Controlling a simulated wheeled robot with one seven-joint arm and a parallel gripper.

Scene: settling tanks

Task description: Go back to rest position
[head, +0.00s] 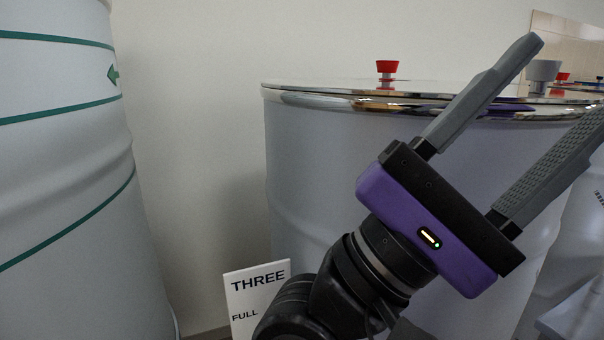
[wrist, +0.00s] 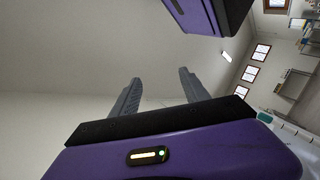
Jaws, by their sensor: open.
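My gripper (head: 568,85) is purple and black with two grey fingers. It is open, tilted up and to the right, with nothing between the fingers. It shows in front of a large pale tank (head: 320,160) with a shiny metal lid, and I cannot tell how far it is from the tank. In the wrist view my gripper (wrist: 160,85) also shows open and empty, against a plain wall.
A sign (head: 258,290) reading "THREE" and "FULL" stands at the tank's foot. A red knob (head: 386,68) sits on the lid. Another pale tank (head: 65,170) with green lines stands at the left. Windows (wrist: 250,73) and shelving show at the right of the wrist view.

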